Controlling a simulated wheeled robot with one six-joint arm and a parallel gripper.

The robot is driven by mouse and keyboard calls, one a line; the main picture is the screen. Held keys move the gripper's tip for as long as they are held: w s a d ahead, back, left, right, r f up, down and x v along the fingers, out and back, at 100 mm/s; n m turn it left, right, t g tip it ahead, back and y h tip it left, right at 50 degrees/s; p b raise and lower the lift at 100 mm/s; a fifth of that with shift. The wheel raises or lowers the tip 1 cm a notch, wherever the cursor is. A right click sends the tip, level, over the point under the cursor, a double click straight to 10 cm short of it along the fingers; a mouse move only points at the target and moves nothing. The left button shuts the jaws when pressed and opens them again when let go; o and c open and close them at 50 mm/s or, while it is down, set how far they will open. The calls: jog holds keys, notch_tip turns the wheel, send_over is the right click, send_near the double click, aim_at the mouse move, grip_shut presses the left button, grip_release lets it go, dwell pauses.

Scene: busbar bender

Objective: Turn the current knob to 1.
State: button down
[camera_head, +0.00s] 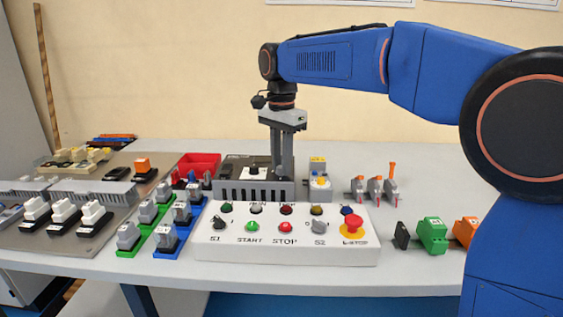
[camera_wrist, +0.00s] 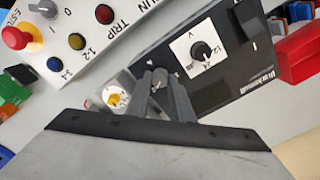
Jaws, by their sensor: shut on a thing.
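The black power-supply box (camera_head: 236,162) stands at the back of the table, behind the white control panel; in the wrist view its top face (camera_wrist: 235,95) shows a white dial plate (camera_wrist: 191,37) with a black knob (camera_wrist: 203,51). My gripper (camera_wrist: 160,88) points down at the near end of this face, with its two fingers closed on a small round grey knob (camera_wrist: 160,76). The scale around the gripped knob and its setting are hidden or too small to read. In the head view my gripper (camera_head: 283,174) covers the right part of the box, and the gripped knob is hidden.
A small module with a yellow dial (camera_wrist: 115,97) stands close beside my fingers. The white control panel (camera_head: 210,248) with buttons and a red emergency stop (camera_head: 354,224) lies in front. A red bin (camera_head: 200,162) stands left of the box.

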jog(key=n, duration=0.6)
jog(key=shift+n, duration=0.4)
jog(key=n, duration=0.6)
jog(key=shift+a, duration=0.1)
jog(key=n, duration=0.5)
jog(key=shift+n, duration=0.4)
jog(key=n, duration=0.4)
jog(key=shift+n, duration=0.4)
jog(key=c, duration=1.6)
grip_release()
jog(key=shift+o, duration=0.2)
